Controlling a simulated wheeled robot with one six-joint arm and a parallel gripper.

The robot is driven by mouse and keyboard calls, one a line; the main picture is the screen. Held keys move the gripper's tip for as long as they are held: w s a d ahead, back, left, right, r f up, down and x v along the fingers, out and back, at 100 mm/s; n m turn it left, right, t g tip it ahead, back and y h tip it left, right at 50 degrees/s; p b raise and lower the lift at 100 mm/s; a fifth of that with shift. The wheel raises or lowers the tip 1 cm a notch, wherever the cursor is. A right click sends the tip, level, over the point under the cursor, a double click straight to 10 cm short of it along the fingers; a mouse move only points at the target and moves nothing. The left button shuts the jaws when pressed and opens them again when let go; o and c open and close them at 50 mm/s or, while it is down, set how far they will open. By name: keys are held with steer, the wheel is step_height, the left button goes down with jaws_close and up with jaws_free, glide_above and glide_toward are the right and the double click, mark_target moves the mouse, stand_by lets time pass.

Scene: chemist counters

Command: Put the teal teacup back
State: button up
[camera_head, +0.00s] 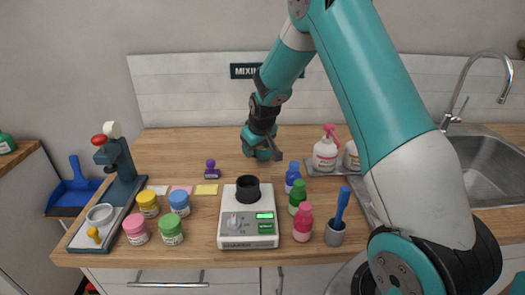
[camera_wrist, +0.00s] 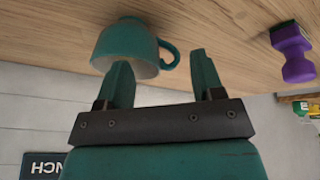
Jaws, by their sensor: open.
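The teal teacup (camera_wrist: 122,42) stands on the wooden counter in the wrist view, which looks upside down. It appears upright, with its handle (camera_wrist: 172,54) pointing right in that picture. My gripper (camera_wrist: 162,75) is open, with one finger overlapping the cup's rim and the other to the right of the handle. The handle shows in the gap between the fingers. I cannot tell whether either finger touches the cup. In the head view my gripper (camera_head: 262,150) is low over the back of the counter, and the cup cannot be told apart from it.
A purple stamp (camera_head: 210,169) stands left of my gripper; it also shows in the wrist view (camera_wrist: 292,52). A scale (camera_head: 240,240), coloured jars and bottles fill the front. The back left counter (camera_head: 185,142) is clear.

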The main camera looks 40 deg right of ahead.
steer(key=shift+x, duration=1.45)
jaws_close()
steer(key=shift+r, duration=0.25)
step_height(320, 180, up, 20)
steer(key=b, duration=0.1)
steer(key=shift+f+b, duration=0.25)
steer(key=shift+b, duration=0.1)
